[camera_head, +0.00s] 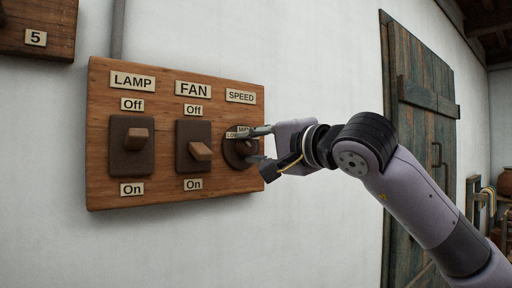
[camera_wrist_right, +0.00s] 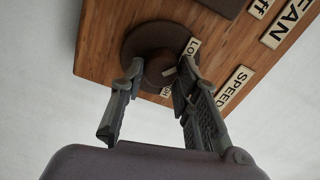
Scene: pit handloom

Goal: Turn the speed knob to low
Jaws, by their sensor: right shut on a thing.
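The brown round speed knob (camera_head: 233,154) is on the right part of the wooden switch board (camera_head: 170,83), below the SPEED label (camera_head: 240,96). In the right wrist view the knob (camera_wrist_right: 159,71) stands out from its dark round base (camera_wrist_right: 142,37). My right gripper (camera_head: 247,147) comes from the right, with one finger on each side of the knob, shut on it; the fingers also show in the wrist view (camera_wrist_right: 158,76). A pale mark on the knob shows near the LOW label (camera_wrist_right: 192,46). The fingers partly hide the small speed labels. My left gripper is not in view.
The fan switch (camera_head: 194,147) is just left of the knob, and the lamp switch (camera_head: 131,147) is further left. Another board (camera_head: 38,16) marked 5 is at the upper left. A wooden door (camera_head: 425,140) stands behind my right arm. The white wall below the board is clear.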

